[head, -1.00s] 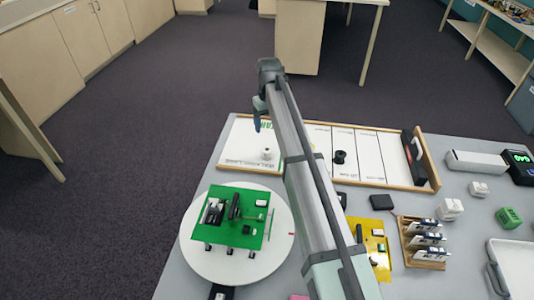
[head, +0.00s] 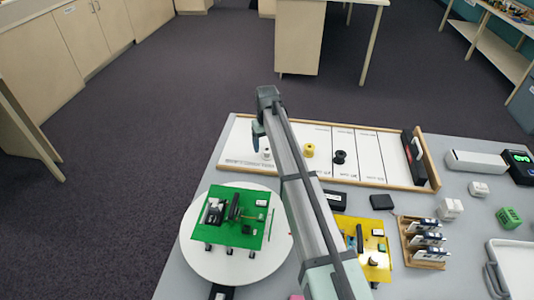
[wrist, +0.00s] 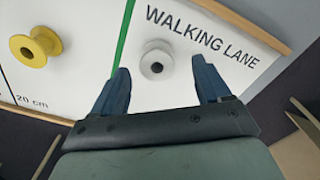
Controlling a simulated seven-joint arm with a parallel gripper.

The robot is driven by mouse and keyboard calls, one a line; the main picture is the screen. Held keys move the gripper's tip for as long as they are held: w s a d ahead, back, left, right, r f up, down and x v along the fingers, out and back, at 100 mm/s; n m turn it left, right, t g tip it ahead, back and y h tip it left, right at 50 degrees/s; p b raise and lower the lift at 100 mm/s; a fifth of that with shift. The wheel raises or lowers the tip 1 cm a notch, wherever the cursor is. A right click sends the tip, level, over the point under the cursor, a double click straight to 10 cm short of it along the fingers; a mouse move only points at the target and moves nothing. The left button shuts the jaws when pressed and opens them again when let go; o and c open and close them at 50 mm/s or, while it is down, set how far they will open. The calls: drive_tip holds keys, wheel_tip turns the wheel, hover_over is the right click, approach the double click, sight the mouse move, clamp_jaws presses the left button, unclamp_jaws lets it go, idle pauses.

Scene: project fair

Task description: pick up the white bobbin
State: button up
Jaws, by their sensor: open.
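The white bobbin (head: 267,154) stands on the white lane board (head: 240,140), towards its left end. In the wrist view the white bobbin (wrist: 155,64) is beside the printed words "WALKING LANE", just beyond and between my fingertips. My gripper (head: 256,142) has blue fingers and hangs just up and left of the bobbin in the head view. In the wrist view my gripper (wrist: 160,74) is open, with nothing between its fingers. How high the fingertips are above the board is hard to tell.
A yellow bobbin (head: 309,150) and a black bobbin (head: 340,157) stand farther right on the board. A wooden rim (head: 432,165) edges the board. A round white turntable (head: 195,255) with a green model board (head: 238,205) is in front. The board around the white bobbin is clear.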

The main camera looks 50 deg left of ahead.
sight(267, 150)
drive_tip(key=f, duration=0.4)
drive_tip(key=shift+w+a+f, duration=0.1)
drive_tip(key=shift+w+f, duration=0.1)
drive_tip(key=shift+w, duration=0.05)
drive_tip(key=c, duration=1.1)
